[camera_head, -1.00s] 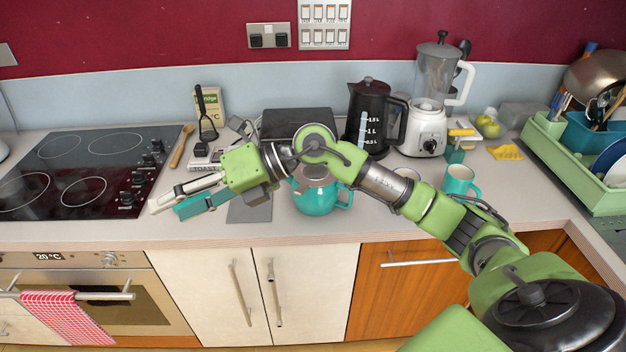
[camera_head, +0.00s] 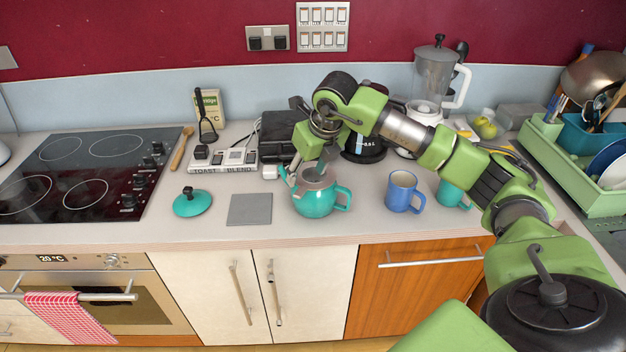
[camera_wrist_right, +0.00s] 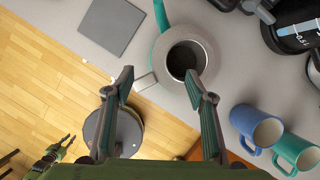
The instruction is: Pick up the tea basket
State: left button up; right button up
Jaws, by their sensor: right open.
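The teal teapot (camera_head: 320,201) stands on the counter with its lid off. The tea basket (camera_head: 318,176) shows as a grey rim in its mouth. In the right wrist view the tea basket (camera_wrist_right: 187,56) has a wide grey rim and a dark inside. My right gripper (camera_head: 318,168) points down at the teapot's top, partly hidden by its wrist. In the right wrist view my right gripper (camera_wrist_right: 160,78) is open and empty, its fingertips apart near the basket's rim. My left gripper (camera_wrist_right: 62,146) shows small over the floor; its jaws are unclear.
The teal lid (camera_head: 192,204) lies on the counter left of a grey square pad (camera_head: 249,209). A blue mug (camera_head: 403,193) and a teal mug (camera_head: 452,194) stand right of the teapot. A black kettle (camera_head: 364,147) is behind. The counter's front edge is close.

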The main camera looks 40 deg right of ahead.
aim_at(303, 183)
jog(key=shift+w+f, duration=0.1)
jog(key=shift+f, duration=0.25)
jog(key=p+x, duration=0.3)
jog(key=x, duration=0.1)
jog(key=shift+w+f, duration=0.1)
jog(key=shift+f, duration=0.25)
jog(key=shift+w+f, duration=0.15)
jog(key=shift+f, duration=0.2)
grip_shut()
